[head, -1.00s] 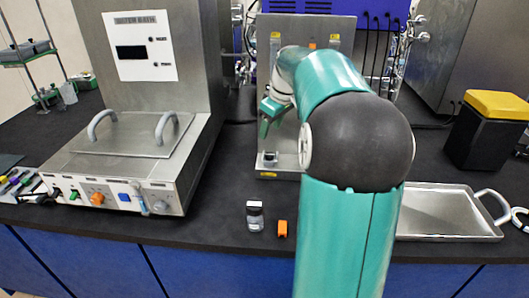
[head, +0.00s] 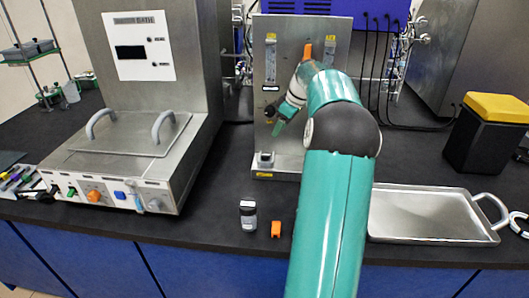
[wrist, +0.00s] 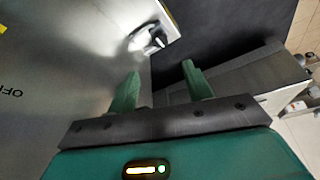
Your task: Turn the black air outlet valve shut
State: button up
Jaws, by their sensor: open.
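The steel valve panel (head: 291,52) stands upright at the back in the head view. A small dark shape (head: 270,110) on its lower left face, just left of my gripper (head: 281,119), looks like the black air outlet valve, but is too small to be sure. My gripper's green fingers are open and empty in front of the panel, pointing down-left. In the wrist view my gripper (wrist: 160,70) is spread, with nothing between the fingers. The panel face fills the left there, with an "OFF" label (wrist: 12,92); no black handle is clear.
An orange valve (head: 308,51) is higher on the panel. A small fitting (head: 265,158) sits on the panel's base. A water bath (head: 120,160) stands left, a steel tray (head: 430,215) right.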

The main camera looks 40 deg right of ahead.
aim_at(266, 155)
jog(key=x, duration=1.3)
jog(key=shift+f, duration=0.2)
jog(key=c, duration=1)
jog(key=shift+o, duration=0.2)
